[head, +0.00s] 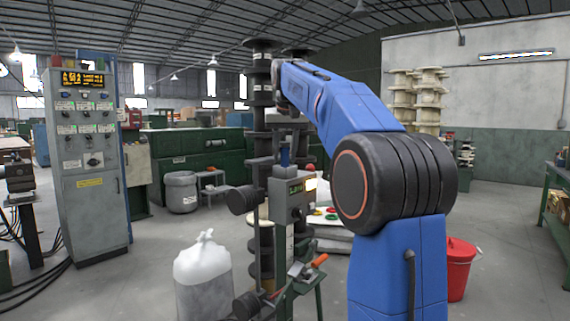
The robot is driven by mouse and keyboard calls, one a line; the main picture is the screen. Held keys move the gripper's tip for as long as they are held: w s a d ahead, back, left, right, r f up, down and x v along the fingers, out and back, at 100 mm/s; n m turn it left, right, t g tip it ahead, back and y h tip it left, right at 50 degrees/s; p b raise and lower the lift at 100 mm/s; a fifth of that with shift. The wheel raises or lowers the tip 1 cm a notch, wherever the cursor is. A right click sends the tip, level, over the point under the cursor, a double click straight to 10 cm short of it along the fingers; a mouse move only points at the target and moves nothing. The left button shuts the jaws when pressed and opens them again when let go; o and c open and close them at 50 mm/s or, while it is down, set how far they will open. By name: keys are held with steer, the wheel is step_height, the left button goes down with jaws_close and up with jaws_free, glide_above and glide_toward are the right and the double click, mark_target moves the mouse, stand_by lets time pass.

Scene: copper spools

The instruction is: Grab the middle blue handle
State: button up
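The box is on a machine stand in the centre of the head view. I cannot make out a row of blue handles, so I cannot tell which is the middle one. My blue arm reaches up from the lower right and over to the left, ending above this machine. My gripper (287,118) seems to be at the dark grey end above the blue piece. Its fingers cannot be made out, nor any contact.
Tall stacks of dark spools (262,100) stand close behind the machine. An orange-handled lever (319,261) sticks out low on it. A white sack (203,270) stands at front left, a grey control cabinet (88,160) farther left. A red bucket (459,268) is at right.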

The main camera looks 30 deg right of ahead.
steer(key=shift+w+d+f, duration=0.1)
steer(key=shift+w+f, duration=0.05)
steer(key=shift+f, duration=0.25)
steer(key=shift+c, duration=0.7)
jaws_close()
steer(key=shift+r, duration=0.1)
